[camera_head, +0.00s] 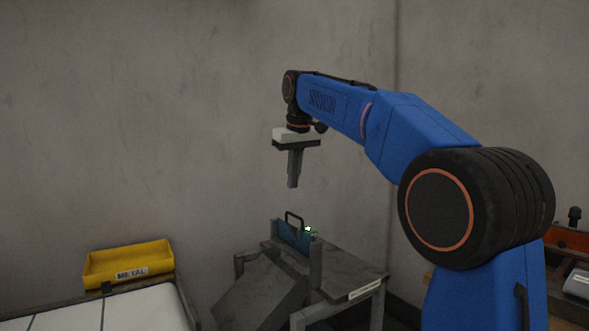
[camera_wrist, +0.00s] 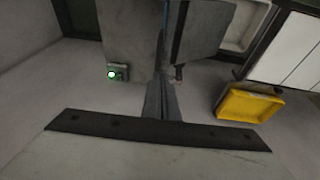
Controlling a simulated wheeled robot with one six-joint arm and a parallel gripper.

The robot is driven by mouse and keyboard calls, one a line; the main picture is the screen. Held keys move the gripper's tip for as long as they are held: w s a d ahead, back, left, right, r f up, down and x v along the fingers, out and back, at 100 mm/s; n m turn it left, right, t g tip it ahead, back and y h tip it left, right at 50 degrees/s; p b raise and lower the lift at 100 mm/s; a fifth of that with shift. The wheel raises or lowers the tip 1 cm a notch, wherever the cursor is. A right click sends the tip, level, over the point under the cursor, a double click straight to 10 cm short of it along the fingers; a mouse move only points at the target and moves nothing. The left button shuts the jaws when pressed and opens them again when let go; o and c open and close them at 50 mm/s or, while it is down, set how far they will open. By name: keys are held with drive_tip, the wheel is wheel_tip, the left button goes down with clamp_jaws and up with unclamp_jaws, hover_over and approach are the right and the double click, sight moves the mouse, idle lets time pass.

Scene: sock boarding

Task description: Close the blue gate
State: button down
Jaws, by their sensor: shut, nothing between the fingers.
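The blue gate (camera_head: 295,237) is a small upright panel with a dark loop handle (camera_head: 293,217) on top. It stands at the back left edge of a grey metal stand (camera_head: 345,275), beside a sloping grey plate (camera_head: 262,292). I cannot tell how far open it is. In the wrist view only a thin blue edge (camera_wrist: 174,25) shows, probably the gate. My gripper (camera_head: 293,186) points down, shut and empty, in the air above the gate and apart from it. Its fingers also show in the wrist view (camera_wrist: 160,88), hiding part of the stand.
A small box with a lit green lamp (camera_head: 308,229) sits right beside the gate; the lamp also shows in the wrist view (camera_wrist: 112,74). A yellow tray marked METAL (camera_head: 128,262) stands at left behind a white-topped surface (camera_head: 140,309). A wall (camera_head: 150,120) rises close behind.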

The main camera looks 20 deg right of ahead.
hover_over(294, 231)
drive_tip(key=f, duration=0.8)
drive_tip(key=shift+s, duration=0.3)
drive_tip(key=shift+r, duration=0.1)
wheel_tip(294, 231, down, 7)
drive_tip(key=shift+r, duration=0.1)
